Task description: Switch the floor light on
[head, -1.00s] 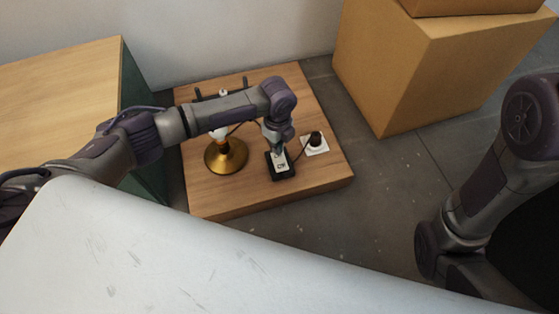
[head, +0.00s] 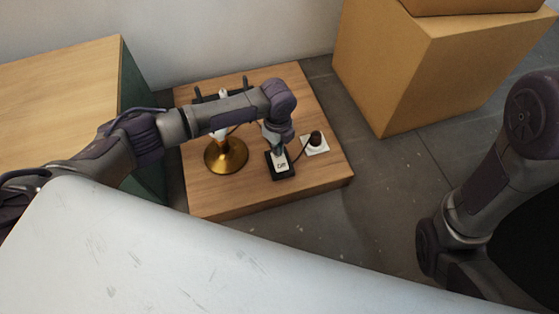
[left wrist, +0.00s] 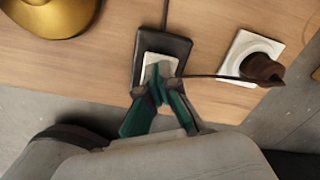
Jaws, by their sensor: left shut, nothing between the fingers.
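The floor light's round brass base (head: 226,158) stands on a low wooden platform, its upper part partly hidden behind my left arm. It also shows at the top left of the left wrist view (left wrist: 52,14). A black switch box (head: 282,172) with a pale rocker lies to its right; the rocker's marking is too small to read surely. My left gripper (head: 278,149) is shut and empty, pointing down at the box. In the left wrist view its fingertips (left wrist: 157,88) overlap the pale rocker (left wrist: 160,66); contact is unclear. My right gripper is out of view.
A white wall-type socket (head: 315,145) with a dark plug and cord sits right of the box on the wooden platform (head: 220,205). Cardboard boxes (head: 430,70) stand at the back right, and a wooden-topped cabinet (head: 60,90) at the left. Grey floor is clear between platform and boxes.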

